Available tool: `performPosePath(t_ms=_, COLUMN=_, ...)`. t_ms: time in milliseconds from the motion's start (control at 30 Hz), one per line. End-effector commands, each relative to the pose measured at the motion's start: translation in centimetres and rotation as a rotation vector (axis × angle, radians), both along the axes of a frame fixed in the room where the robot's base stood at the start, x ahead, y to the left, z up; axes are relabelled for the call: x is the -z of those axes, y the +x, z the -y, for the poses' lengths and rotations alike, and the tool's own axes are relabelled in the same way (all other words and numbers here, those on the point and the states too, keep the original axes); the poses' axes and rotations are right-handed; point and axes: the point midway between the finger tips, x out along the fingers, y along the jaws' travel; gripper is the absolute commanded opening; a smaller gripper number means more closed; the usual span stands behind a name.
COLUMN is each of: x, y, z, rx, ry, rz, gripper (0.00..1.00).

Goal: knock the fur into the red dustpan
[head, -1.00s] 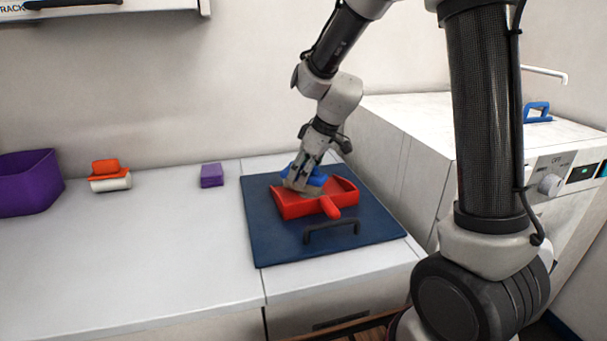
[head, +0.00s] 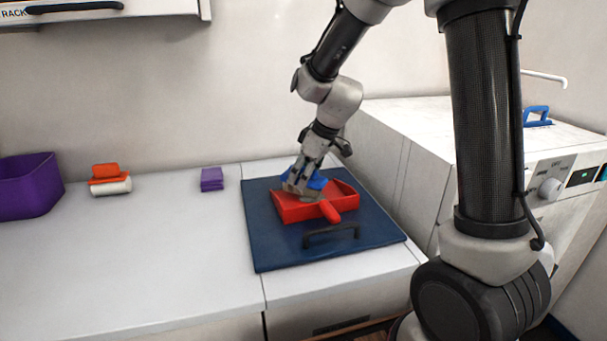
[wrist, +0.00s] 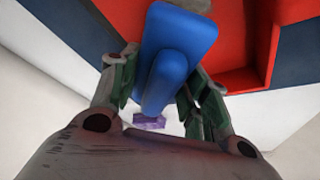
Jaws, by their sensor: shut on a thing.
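The red dustpan (head: 346,193) lies on a dark blue mat, its short handle (head: 330,211) toward the front. My gripper (head: 303,181) is over the pan's left part, shut on a blue tool (head: 317,183). In the wrist view the blue tool (wrist: 182,35) has a broad head and a handle that sits between the fingers of my gripper (wrist: 160,95). A grey-brown patch, which looks like fur (wrist: 240,30), shows beside the tool's head against the red dustpan (wrist: 285,25). I cannot tell whether it clings to the tool or lies in the pan.
The blue mat (head: 285,254) has a black handle (head: 331,232) in front of the pan. A purple block (head: 212,179), an orange-and-white roller (head: 110,180) and a purple bin (head: 28,185) stand left. A white machine (head: 400,150) stands right. The counter's front left is clear.

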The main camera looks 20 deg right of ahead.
Motion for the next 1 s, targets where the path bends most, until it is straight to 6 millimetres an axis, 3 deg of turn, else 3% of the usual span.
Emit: performPosePath(t_ms=1000, x=1.05, y=0.0, z=-0.01, rx=0.0, ry=0.0, rz=0.0, gripper=0.24)
